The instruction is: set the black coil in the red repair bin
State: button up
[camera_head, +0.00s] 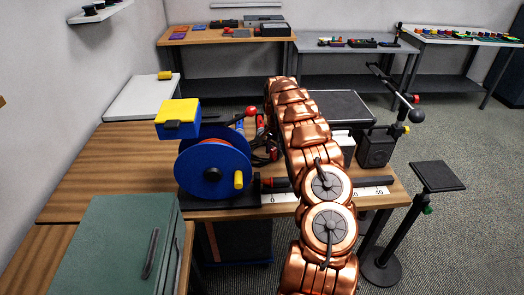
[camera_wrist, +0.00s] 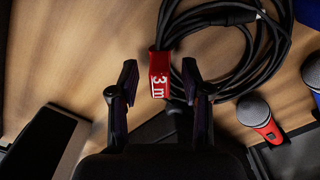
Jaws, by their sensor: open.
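The black coil (camera_wrist: 247,62) lies on the wooden table in the wrist view, its loops running out of the top of the picture. A red tag marked "3 m" (camera_wrist: 159,74) sits on its left side. My gripper (camera_wrist: 158,75) is open, with one finger on each side of the tag; whether it touches the tag I cannot tell. In the head view my copper-coloured arm hides the gripper, and only some dark cable (camera_head: 262,159) shows left of the arm. I cannot make out a red repair bin in either view.
A blue cable drum (camera_head: 212,170) and a yellow-topped blue box (camera_head: 178,113) stand left of my arm. A black speaker-like box (camera_head: 376,147) stands to the right. A red-bodied microphone (camera_wrist: 259,116) lies beside the coil. The table's left part is bare.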

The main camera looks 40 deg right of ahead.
grip_shut()
dwell(0.3)
dwell(0.4)
